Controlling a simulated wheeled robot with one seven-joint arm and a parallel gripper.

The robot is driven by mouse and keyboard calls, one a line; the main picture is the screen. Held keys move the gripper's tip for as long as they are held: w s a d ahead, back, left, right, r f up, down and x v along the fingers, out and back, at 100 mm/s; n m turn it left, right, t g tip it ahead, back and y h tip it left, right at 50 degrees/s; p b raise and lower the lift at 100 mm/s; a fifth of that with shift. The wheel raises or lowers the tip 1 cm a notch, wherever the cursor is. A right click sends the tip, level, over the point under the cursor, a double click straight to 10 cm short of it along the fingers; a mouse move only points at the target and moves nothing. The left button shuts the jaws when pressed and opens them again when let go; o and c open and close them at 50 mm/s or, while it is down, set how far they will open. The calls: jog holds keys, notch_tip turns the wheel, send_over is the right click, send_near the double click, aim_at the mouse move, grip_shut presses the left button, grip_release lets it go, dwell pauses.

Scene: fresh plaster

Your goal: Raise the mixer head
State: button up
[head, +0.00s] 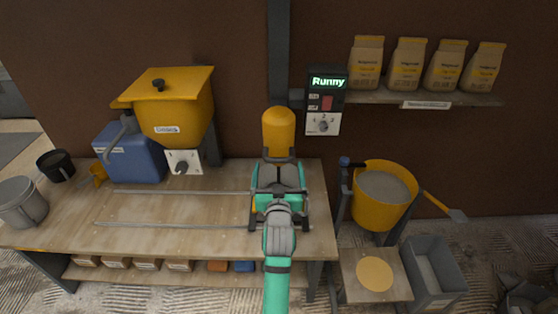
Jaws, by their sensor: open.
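A yellow rounded housing (278,128), which looks like the mixer head, stands upright in front of the dark column (279,50) at the middle of the head view. My gripper (278,157) is open and is in front of the housing's lower part, which it hides. I cannot tell whether the fingers touch it. A control box (326,100) with a green "Runny" display, a red switch and a dial is just right of the column. A yellow bucket (369,210) of grey mix (383,187) stands lower right. Any paddle is hidden or not seen.
A wooden bench (200,205) with two metal rails (180,192) extends left. Paper bags (408,65) line a right shelf (465,99). A grey bin (430,268) stands below the bucket.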

aim_at(279, 162)
jog(key=shift+w, duration=2.6)
jog(key=shift+c, duration=0.6)
